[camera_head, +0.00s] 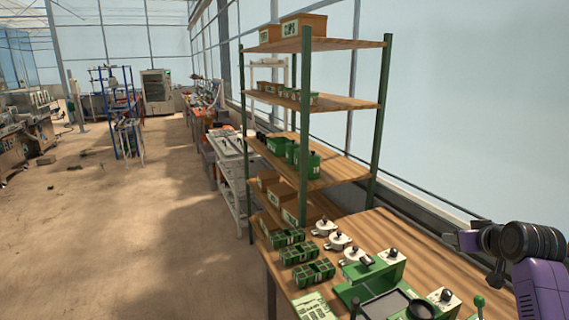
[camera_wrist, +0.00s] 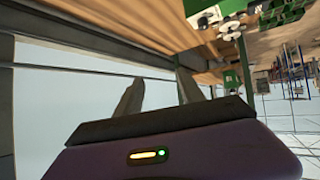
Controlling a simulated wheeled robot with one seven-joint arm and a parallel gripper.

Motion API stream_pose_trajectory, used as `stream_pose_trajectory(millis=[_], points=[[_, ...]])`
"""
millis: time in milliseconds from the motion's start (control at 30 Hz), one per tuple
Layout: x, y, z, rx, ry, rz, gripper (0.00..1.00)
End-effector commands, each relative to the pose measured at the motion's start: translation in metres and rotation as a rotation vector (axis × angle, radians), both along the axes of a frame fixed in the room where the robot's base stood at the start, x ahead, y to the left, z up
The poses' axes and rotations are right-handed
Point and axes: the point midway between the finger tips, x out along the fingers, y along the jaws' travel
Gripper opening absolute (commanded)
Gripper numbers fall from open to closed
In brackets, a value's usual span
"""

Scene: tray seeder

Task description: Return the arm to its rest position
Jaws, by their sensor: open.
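My purple arm (camera_head: 540,288) is raised at the right edge of the head view, bent at a dark joint. My gripper (camera_head: 462,240) points left, above the right part of the wooden bench (camera_head: 412,238). In the wrist view my gripper (camera_wrist: 158,84) has its two grey fingers apart, with nothing between them. The wrist picture is tilted, with the pale greenhouse wall behind the fingers and the bench edge above them.
A green seeder (camera_head: 365,285) stands on the bench below my gripper. Seed trays (camera_head: 299,252) and white-based knobbed parts (camera_head: 338,240) lie left of it. A wooden shelf rack (camera_head: 312,98) with green posts stands behind. Open floor (camera_head: 150,230) lies left.

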Motion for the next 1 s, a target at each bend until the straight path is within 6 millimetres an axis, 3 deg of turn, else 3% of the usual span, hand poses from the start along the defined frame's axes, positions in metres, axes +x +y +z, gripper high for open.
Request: stream_pose_trajectory(millis=[167, 367, 667, 1000], points=[[-0.013, 0.033, -0.024, 0.0, -0.177, -0.026, 0.46], [-0.053, 0.079, -0.053, 0.009, -0.348, -0.048, 0.46], [-0.145, 0.147, -0.087, 0.025, -0.524, -0.061, 0.46], [-0.271, 0.212, -0.101, 0.032, -0.629, -0.043, 0.46]])
